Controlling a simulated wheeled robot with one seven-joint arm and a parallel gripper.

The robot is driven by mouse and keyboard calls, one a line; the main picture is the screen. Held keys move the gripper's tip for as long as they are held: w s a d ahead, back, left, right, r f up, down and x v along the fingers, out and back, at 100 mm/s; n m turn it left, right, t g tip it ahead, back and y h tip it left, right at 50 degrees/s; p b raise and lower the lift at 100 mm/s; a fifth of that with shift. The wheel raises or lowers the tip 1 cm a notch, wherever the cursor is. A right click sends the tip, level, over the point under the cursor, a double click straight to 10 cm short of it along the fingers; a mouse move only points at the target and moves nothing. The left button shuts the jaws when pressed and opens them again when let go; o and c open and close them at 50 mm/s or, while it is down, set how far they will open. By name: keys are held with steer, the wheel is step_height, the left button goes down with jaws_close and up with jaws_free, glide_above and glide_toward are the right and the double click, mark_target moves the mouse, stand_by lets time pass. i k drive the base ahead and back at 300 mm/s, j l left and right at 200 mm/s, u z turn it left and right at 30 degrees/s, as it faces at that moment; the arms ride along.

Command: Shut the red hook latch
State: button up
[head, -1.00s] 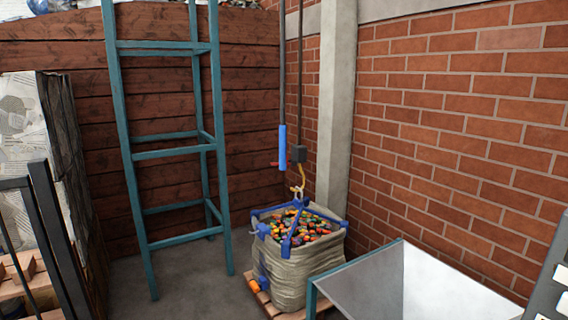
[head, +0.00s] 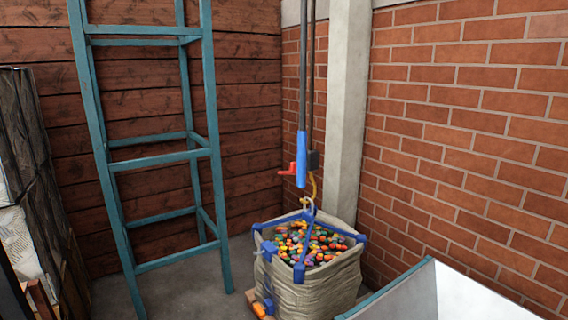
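A blue handle (head: 301,159) hangs from dark vertical rods or cables above a bulk bag. A small red piece (head: 288,169) sticks out to its left; I cannot tell whether this is the latch. Beside the handle hangs a dark block (head: 313,161) with a yellow hook (head: 313,186) below it. The hook reaches down to a pale ring (head: 309,206) at the top of the bag's blue straps. The latch's state is too small to make out. My gripper is not in view.
The grey bulk bag (head: 315,289), full of colourful pieces, stands on a wooden pallet. A teal frame (head: 152,157) stands to the left. A metal chute (head: 400,300) is at lower right. Brick (head: 470,130) and plank walls (head: 245,90) close the corner. Some grey floor (head: 185,285) is clear.

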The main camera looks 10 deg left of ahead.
mark_target(292, 169)
steer(key=i+j, duration=1.3)
steer(key=j, duration=0.2)
steer(key=i+l+z, duration=0.05)
